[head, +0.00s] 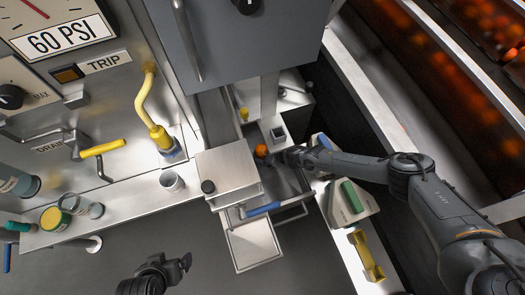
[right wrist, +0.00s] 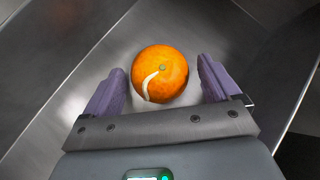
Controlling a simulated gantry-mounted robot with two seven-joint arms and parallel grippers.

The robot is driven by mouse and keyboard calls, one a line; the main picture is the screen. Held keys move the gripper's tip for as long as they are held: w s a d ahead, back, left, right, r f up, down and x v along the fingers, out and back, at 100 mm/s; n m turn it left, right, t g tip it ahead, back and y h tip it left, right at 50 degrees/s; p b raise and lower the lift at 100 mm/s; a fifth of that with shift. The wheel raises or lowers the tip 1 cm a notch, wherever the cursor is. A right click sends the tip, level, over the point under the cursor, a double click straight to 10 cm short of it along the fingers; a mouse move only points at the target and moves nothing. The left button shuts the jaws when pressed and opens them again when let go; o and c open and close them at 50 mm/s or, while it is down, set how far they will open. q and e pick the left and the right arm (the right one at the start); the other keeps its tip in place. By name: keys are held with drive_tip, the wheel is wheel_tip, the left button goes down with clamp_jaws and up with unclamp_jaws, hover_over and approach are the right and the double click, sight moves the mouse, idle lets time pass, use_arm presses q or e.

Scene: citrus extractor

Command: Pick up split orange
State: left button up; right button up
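In the head view the orange (head: 261,151) is small, inside the metal bin area. My right gripper (right wrist: 159,82) is open, with its purple-padded fingers on either side of the orange and a gap showing on both sides. In the head view my right gripper (head: 283,156) is right beside the orange, its fingers hard to make out. My left gripper (head: 186,266) is empty at the bottom of the head view, away from the orange.
Sloping metal walls surround the orange.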

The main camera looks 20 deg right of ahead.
drive_tip(key=c, duration=1)
drive_tip(key=shift+r, duration=0.1)
drive_tip(key=shift+c, duration=0.2)
